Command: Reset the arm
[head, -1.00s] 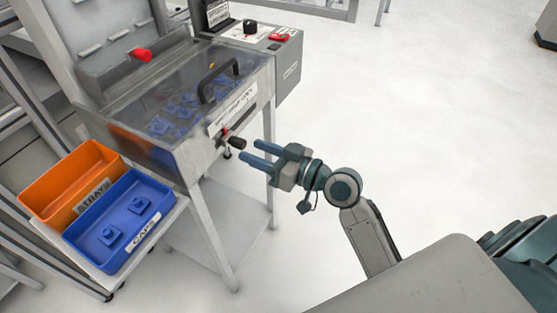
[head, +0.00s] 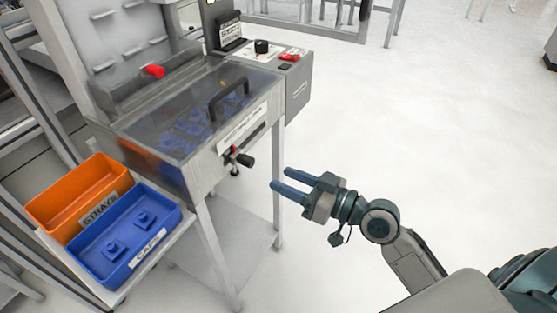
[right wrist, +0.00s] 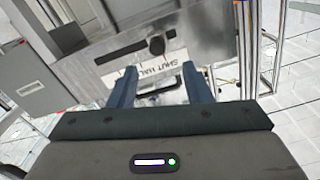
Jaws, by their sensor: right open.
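My right gripper (head: 283,186) is open and empty in the head view, with its two blue fingers pointing left toward the steel machine. It is apart from the machine's black-knobbed valve handle (head: 245,160), which is to its left. In the right wrist view the two fingers (right wrist: 160,86) stand apart with nothing between them, in front of the machine's steel front (right wrist: 190,50). My left gripper does not show in either view.
The steel machine (head: 200,165) has a clear lid with a black handle (head: 229,98) over blue parts. An orange bin (head: 47,205) and a blue bin (head: 82,262) stand on a shelf at the left. Open floor (head: 430,110) lies to the right.

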